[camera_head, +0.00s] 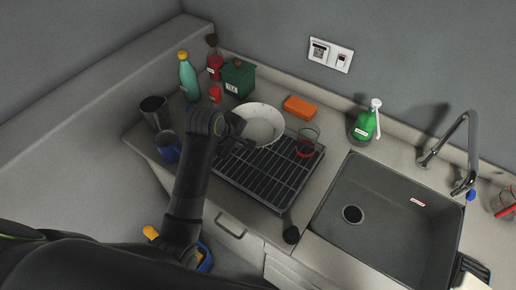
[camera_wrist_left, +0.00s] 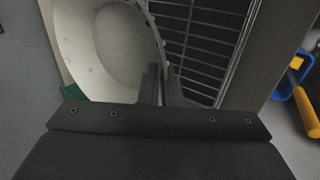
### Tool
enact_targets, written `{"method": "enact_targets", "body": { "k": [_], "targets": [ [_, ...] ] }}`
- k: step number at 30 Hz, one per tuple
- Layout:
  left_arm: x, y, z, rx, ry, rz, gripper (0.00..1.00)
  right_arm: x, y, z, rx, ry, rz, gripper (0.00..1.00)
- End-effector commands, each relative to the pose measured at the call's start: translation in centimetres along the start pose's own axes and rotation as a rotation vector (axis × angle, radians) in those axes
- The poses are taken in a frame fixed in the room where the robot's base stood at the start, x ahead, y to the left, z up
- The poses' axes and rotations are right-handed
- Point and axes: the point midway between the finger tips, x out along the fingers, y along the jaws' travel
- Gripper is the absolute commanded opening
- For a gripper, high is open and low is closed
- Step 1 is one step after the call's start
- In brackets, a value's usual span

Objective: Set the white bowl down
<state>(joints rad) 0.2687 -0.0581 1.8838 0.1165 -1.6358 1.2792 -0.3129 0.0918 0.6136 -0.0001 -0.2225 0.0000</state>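The white bowl (camera_head: 262,122) is at the back left part of the black dish rack (camera_head: 262,179), its hollow facing up towards the head camera. My left gripper (camera_head: 249,143) is at the bowl's near-left rim. In the left wrist view the two fingers (camera_wrist_left: 161,80) stand close together with the rim of the bowl (camera_wrist_left: 122,40) between them, so the gripper is shut on it. Whether the bowl's underside touches the rack or counter is hidden. My right gripper is not in view.
A glass with a red band (camera_head: 307,143) stands at the rack's right. An orange sponge (camera_head: 299,107), green box (camera_head: 238,78) and teal bottle (camera_head: 188,76) are behind. A blue mug (camera_head: 168,147) is left. The grey sink (camera_head: 385,220) is right.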

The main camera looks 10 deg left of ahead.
Motion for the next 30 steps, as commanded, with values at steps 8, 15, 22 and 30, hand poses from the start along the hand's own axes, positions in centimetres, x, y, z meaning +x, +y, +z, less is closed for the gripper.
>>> {"method": "enact_targets", "body": {
  "k": [8, 15, 22, 30],
  "targets": [
    [3.2, -1.8, 0.1, -0.01, 0.004, -0.002, 0.0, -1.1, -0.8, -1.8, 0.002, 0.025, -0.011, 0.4],
    [5.4, -3.0, 0.1, -0.009, 0.004, 0.001, 0.0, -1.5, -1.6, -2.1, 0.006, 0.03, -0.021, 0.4],
    [7.9, -4.5, 0.1, -0.008, 0.004, 0.0, 0.0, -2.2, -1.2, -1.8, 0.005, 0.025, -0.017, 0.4],
    [8.7, -4.9, 0.1, -0.008, 0.005, 0.004, 0.0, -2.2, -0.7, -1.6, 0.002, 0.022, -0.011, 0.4]
  ]
}}
